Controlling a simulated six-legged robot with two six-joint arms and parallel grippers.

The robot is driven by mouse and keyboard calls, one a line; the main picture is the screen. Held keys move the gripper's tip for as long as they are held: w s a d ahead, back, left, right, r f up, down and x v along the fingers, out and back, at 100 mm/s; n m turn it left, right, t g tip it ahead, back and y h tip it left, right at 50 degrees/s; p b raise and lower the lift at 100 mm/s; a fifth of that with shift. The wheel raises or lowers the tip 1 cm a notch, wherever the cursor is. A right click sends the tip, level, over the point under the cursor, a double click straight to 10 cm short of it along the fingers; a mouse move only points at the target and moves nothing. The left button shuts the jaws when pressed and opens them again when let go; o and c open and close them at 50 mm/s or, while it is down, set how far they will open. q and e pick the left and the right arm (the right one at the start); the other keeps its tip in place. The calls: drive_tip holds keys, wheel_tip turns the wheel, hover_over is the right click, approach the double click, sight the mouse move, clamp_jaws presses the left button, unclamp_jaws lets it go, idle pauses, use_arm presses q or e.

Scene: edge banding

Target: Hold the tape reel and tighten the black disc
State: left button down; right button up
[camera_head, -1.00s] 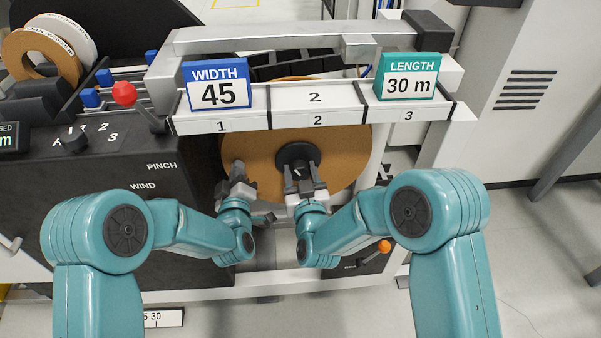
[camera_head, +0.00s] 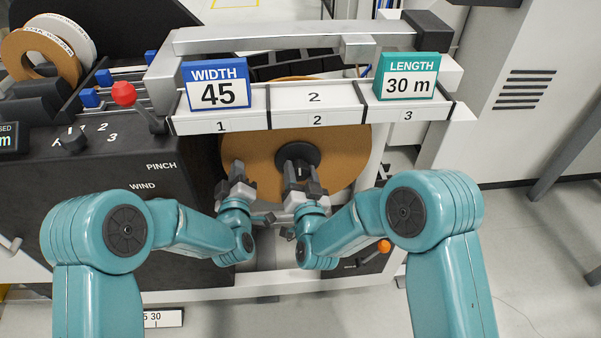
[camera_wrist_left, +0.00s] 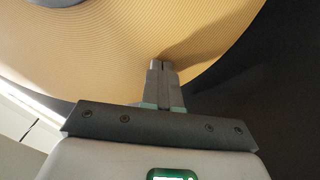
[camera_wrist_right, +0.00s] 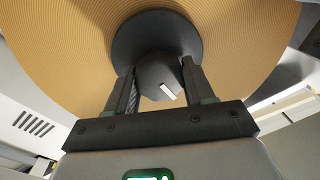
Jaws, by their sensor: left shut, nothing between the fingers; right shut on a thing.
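The tape reel (camera_head: 345,158) is a large tan-brown roll mounted upright under the numbered shelf. The black disc (camera_head: 297,153) sits at its centre, with a black knob (camera_wrist_right: 157,78) that has a white mark. My right gripper (camera_head: 298,168) is shut on the knob, one finger on each side in the right wrist view (camera_wrist_right: 160,80). My left gripper (camera_head: 238,168) is shut with nothing between its fingers. Its tips lie against or just in front of the reel's lower left face (camera_wrist_left: 120,50); I cannot tell if they touch.
Above the reel is a white shelf (camera_head: 318,117) with a blue WIDTH 45 sign (camera_head: 217,83) and a teal LENGTH 30 m sign (camera_head: 407,76). A dark control panel (camera_head: 120,170) with a red-knobbed lever (camera_head: 124,93) stands left. An orange knob (camera_head: 384,246) is low at right.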

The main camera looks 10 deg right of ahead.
idle(0.4)
use_arm(q)
drive_tip(key=shift+r, duration=0.1)
use_arm(e)
drive_tip(key=o, duration=1)
drive_tip(key=s, duration=1.2)
drive_tip(key=shift+d+f, duration=0.2)
drive_tip(key=shift+d, duration=0.15)
use_arm(q)
drive_tip(key=s+b, duration=0.2)
drive_tip(key=s, duration=0.6)
use_arm(e)
drive_tip(key=shift+f, duration=1.15)
